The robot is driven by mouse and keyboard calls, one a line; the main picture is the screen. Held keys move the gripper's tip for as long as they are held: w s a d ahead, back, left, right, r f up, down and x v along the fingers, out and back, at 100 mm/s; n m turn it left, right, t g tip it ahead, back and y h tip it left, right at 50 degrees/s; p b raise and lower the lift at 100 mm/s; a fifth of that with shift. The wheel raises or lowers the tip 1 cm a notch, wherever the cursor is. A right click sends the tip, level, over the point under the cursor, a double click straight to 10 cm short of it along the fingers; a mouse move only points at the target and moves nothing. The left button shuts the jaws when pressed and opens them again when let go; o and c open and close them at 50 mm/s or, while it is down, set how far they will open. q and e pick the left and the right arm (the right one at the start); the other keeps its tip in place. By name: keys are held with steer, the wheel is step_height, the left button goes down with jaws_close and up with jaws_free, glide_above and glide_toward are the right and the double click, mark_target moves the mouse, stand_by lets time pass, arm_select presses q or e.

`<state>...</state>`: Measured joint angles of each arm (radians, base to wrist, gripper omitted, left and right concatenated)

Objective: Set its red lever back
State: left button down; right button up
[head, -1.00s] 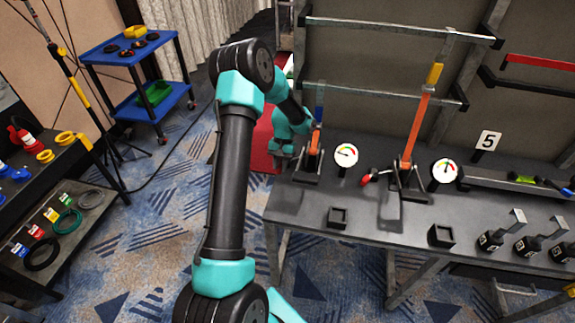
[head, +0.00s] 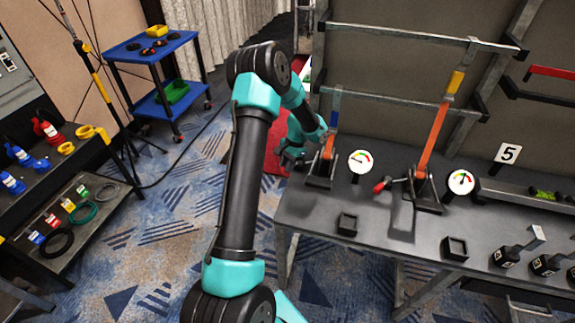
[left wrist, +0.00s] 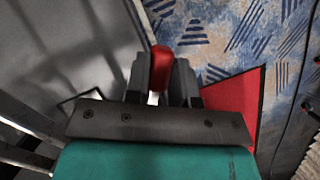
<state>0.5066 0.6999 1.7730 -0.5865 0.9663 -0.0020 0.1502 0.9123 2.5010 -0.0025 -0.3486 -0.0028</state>
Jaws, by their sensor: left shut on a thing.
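In the head view, an orange lever (head: 328,147) stands in a dark base at the bench's left end. A longer orange lever (head: 434,138) with a yellow band stands in a second base to its right. A small red-tipped lever (head: 379,187) sticks out left of that second base. My left gripper (head: 291,160) is at the bench's left edge, beside the left base. In the left wrist view, its fingers are shut on a red lever handle (left wrist: 160,62), whose tip shows between them. My gripper hides this handle in the head view. My right gripper is not in view.
Round gauges (head: 360,161) stand beside the bases, with a "5" sign (head: 508,153) farther right. Small black boxes (head: 347,224) sit on the bench front (head: 400,240). A red mat (left wrist: 238,100) lies on the floor. A blue cart (head: 150,50) stands back left.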

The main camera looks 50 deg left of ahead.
arm_select(q)
steer(key=c, duration=1.2)
jaws_free()
steer(key=shift+c, duration=0.2)
steer(key=shift+w+r, duration=0.1)
steer(key=shift+r, duration=0.05)
steer(key=v, duration=1.7)
steer(key=shift+a+r, duration=0.1)
steer(key=shift+r, duration=0.05)
